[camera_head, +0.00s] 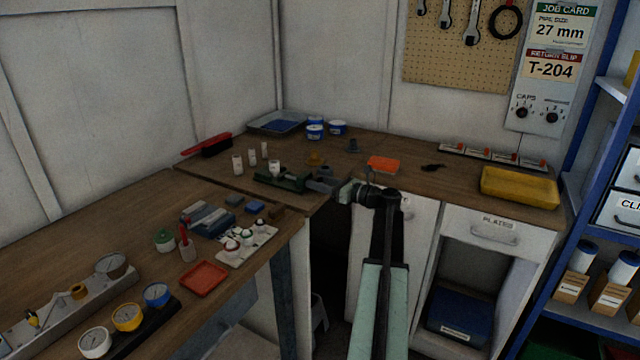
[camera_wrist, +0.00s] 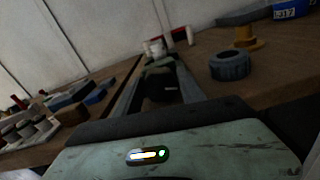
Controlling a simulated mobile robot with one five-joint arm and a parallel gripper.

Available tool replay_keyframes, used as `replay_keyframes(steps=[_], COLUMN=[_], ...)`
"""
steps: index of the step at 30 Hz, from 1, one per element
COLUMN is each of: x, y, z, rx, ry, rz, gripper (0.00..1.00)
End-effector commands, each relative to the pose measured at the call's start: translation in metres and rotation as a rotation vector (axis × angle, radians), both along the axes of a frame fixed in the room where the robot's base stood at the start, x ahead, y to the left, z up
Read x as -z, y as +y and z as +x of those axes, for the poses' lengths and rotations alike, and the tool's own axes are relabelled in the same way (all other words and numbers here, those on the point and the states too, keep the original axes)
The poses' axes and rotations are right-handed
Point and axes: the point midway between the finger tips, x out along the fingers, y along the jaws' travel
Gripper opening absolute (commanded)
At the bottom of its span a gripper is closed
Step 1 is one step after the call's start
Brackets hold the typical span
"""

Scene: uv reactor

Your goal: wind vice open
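The vice (camera_head: 280,181) is a dark green body on the wooden bench near the corner, in the middle of the head view. In the wrist view the vice (camera_wrist: 160,72) lies straight ahead, between and beyond my fingers. My gripper (camera_head: 322,186) is at bench height just right of the vice and points at it. In the wrist view the two grey fingers of my gripper (camera_wrist: 160,88) stand apart with a dark part of the vice between them. I cannot tell whether they touch it. The vice's handle is not clear, and its jaw gap is hidden.
A dark ring (camera_wrist: 230,66) and an orange stand (camera_wrist: 246,38) sit right of my fingers. Small white bottles (camera_head: 252,158) stand behind the vice. Blue-grey blocks (camera_head: 208,218) lie to its left. An orange box (camera_head: 383,164) and yellow tray (camera_head: 519,187) lie to the right.

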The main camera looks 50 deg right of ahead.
Motion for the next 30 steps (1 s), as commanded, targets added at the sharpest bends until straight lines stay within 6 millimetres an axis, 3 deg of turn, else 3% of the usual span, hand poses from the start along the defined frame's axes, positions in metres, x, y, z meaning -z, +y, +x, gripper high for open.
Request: replay_keyframes(steps=[11,30], x=[-0.0001,0.0006], y=[-0.0004,0.0012], z=[-0.0005,-0.0014], rx=[0.008,0.007], ry=[-0.022,-0.151], rz=[-0.085,-0.607], gripper=[0.06,0.06])
